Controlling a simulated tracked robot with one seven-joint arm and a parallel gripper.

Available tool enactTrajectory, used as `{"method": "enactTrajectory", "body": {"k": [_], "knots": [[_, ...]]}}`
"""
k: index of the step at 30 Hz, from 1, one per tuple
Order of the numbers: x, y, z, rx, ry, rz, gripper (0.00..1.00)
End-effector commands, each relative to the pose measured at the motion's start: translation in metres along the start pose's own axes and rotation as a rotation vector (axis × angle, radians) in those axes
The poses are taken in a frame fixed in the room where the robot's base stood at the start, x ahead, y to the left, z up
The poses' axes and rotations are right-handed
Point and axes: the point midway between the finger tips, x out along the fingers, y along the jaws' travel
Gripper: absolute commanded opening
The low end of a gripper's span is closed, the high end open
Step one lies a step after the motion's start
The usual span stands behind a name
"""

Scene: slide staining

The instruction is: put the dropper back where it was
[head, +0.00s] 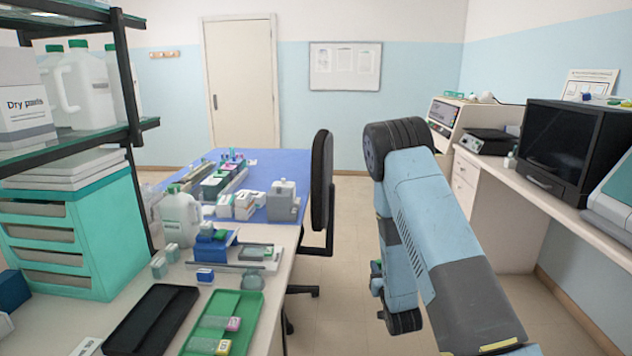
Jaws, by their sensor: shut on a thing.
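I cannot make out a dropper in the head view. The forearm of my arm points downward at the centre right, over the floor and to the right of the bench. My gripper's fingers do not show, so what they hold is hidden. A blue stand (214,247) with a small green-topped item is on the near bench (283,262). I cannot tell whether a dropper belongs there.
A black tray (150,320) and a green tray (243,306) with small boxes lie at the bench front. A white jug (180,217) stands behind. A chair (320,190) is beside the bench. A counter (560,195) runs along the right.

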Motion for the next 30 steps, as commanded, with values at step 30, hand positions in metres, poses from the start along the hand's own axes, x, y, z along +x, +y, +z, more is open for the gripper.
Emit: {"method": "enactTrajectory", "body": {"k": [30], "knots": [[-0.003, -0.209, -0.104, -0.001, 0.008, -0.631, 0.00]]}}
